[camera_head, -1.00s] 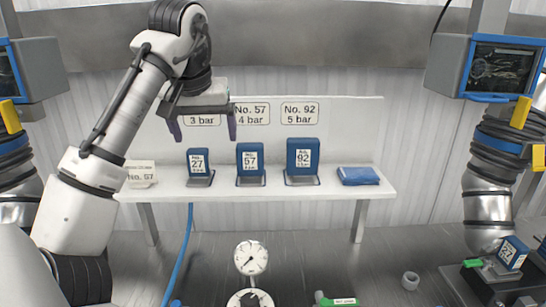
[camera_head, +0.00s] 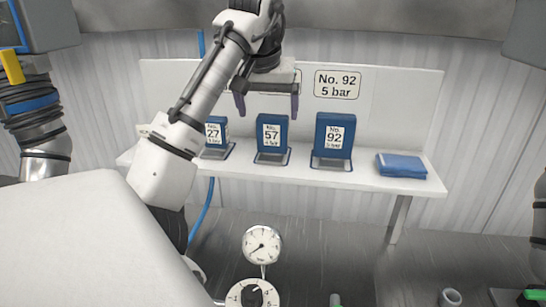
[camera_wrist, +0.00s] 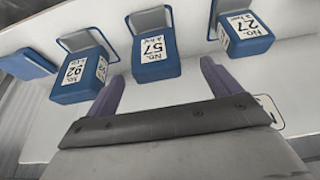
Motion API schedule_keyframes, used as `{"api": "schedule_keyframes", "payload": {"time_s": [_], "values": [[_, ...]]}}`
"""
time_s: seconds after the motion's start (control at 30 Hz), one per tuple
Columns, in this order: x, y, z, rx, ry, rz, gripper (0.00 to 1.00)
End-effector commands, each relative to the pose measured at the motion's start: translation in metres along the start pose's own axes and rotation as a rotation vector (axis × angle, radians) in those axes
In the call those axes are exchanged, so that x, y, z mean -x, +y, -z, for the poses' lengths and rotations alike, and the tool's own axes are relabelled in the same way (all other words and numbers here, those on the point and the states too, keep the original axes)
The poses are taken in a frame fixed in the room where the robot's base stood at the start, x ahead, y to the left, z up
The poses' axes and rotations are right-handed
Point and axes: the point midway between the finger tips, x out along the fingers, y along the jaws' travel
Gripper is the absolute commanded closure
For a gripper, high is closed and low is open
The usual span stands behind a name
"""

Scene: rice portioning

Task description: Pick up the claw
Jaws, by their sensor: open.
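Three blue blocks stand in grey stands on the white shelf: No. 27 (camera_head: 215,132), No. 57 (camera_head: 272,134) and No. 92 (camera_head: 333,136). I cannot tell which thing is the claw. My gripper (camera_head: 267,105) is open and empty, its two purple fingers pointing down, and in the head view it appears just above and in front of block No. 57. In the wrist view, block No. 57 (camera_wrist: 153,50) shows beyond the gap between the fingers, with No. 92 (camera_wrist: 80,75) to the left and No. 27 (camera_wrist: 245,32) to the right.
A folded blue cloth (camera_head: 401,166) lies at the shelf's right end. A sign for No. 92 (camera_head: 338,84) is on the back panel. A round gauge (camera_head: 262,245) and a dial (camera_head: 252,294) stand below the shelf. A grey ring (camera_head: 450,297) sits at lower right.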

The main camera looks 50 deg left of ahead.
Motion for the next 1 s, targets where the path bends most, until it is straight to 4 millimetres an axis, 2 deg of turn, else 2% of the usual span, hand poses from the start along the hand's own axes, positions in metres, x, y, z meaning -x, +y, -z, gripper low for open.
{"api": "schedule_keyframes", "payload": {"time_s": [0.03,0.27,0.57,0.87,1.0], "values": [[-0.015,0.0,-0.002,0.001,-0.001,0.001,0.11],[-0.033,0.001,-0.001,0.0,0.0,0.003,0.11],[-0.072,0.007,-0.003,0.001,0.0,0.002,0.11],[-0.076,0.007,-0.001,0.0,0.0,0.0,0.11],[-0.076,0.007,-0.002,0.0,0.0,0.0,0.27]]}}
